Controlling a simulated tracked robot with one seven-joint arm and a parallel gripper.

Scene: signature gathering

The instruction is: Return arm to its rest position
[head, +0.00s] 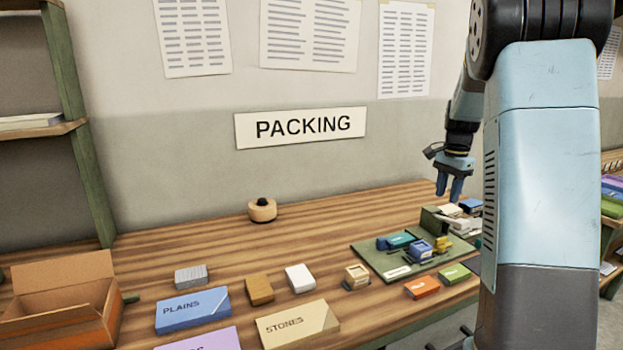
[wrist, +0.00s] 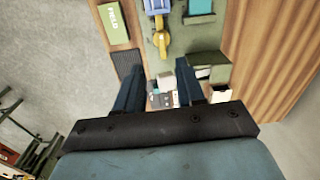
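My gripper (head: 449,190) hangs with its fingers down above the right end of the wooden workbench (head: 190,248). In the wrist view my gripper (wrist: 158,82) shows its two dark blue fingers well apart. Nothing is held between them. Small grey and white items (wrist: 164,95) show below, in the gap between the fingers. My arm rises at the right of the head view and hides part of the bench behind it.
A green mat (head: 375,259) with small blue, teal and yellow things lies near the gripper. An open cardboard box (head: 62,270), blue PLAINS packet (head: 195,308) and STONES packet (head: 298,325) stand left. A round wooden object (head: 262,210) sits at the back.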

